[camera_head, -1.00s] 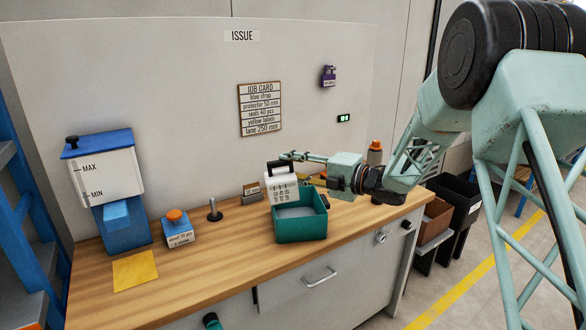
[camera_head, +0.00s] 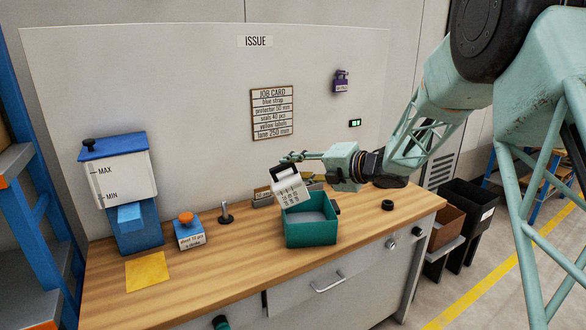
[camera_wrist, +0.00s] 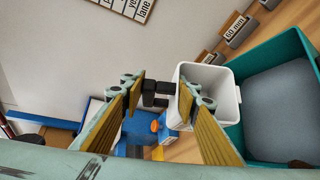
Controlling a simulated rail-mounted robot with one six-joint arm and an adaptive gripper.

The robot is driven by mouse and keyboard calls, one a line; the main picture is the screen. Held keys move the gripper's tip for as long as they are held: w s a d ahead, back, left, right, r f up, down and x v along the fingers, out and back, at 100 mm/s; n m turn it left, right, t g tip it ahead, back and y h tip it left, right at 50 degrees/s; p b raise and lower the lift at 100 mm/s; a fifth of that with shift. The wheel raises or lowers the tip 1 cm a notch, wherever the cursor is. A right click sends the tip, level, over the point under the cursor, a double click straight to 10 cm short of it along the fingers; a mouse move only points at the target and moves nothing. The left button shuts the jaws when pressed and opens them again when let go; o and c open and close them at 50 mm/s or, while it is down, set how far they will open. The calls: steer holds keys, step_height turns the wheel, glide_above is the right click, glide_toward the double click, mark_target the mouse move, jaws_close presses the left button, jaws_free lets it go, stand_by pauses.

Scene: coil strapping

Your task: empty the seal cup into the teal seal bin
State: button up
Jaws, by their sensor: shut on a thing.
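The white seal cup (camera_head: 291,188), with a black handle and dark print, hangs tilted over the back left part of the teal seal bin (camera_head: 311,233). My gripper (camera_head: 292,157) is shut on the cup's black handle. In the wrist view the fingers of my gripper (camera_wrist: 160,92) straddle that handle, and the open cup (camera_wrist: 232,100) is beside the bin (camera_wrist: 232,135) in the picture. I see pale inner walls in the cup and cannot make out seals there. The bin has a flat grey surface inside; I cannot tell whether it is seals.
A blue-and-white dispenser (camera_head: 120,180), a small blue box with an orange knob (camera_head: 188,232), a dark post (camera_head: 225,213) and a yellow sheet (camera_head: 148,271) stand or lie left of the bin. A black ring (camera_head: 388,205) lies right. The front of the wooden bench is clear.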

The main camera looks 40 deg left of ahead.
mark_target(276, 180)
steer(key=shift+s+a+r+n+t+h+p, duration=0.2)
steer(key=shift+s+a+n+t+h+p, duration=0.15)
steer(key=shift+s+a+n+h+p, duration=0.25)
steer(key=shift+s+a+r+n+t+h+p, duration=0.2)
steer(key=shift+s+a+n+t+h+p, duration=0.2)
steer(key=shift+s+h+p, duration=0.25)
steer(key=shift+f, duration=0.15)
steer(key=shift+s+a+t+h+p, duration=0.1)
steer(key=shift+a+t+h+p, duration=0.05)
steer(key=shift+t+h+p, duration=0.15)
steer(key=shift+s+a+f+n+t+h+p, duration=0.25)
steer(key=shift+s+a+n+h+p, duration=0.05)
steer(key=shift+n+h+p, duration=0.3)
steer(key=shift+s+a+f+n+t+h+p, duration=0.35)
steer(key=shift+f+n+t+h+p, duration=0.15)
steer(key=shift+t+h+p, duration=0.25)
steer(key=shift+f, duration=0.1)
steer(key=shift+s+f+n+t+h+p, duration=0.1)
steer(key=shift+f+n+t+h+p, duration=0.5)
steer(key=shift+f, duration=0.3)
steer(key=shift+f+n+t+h+p, duration=0.35)
steer(key=shift+f+t+h, duration=0.3)
steer(key=shift+f, duration=0.25)
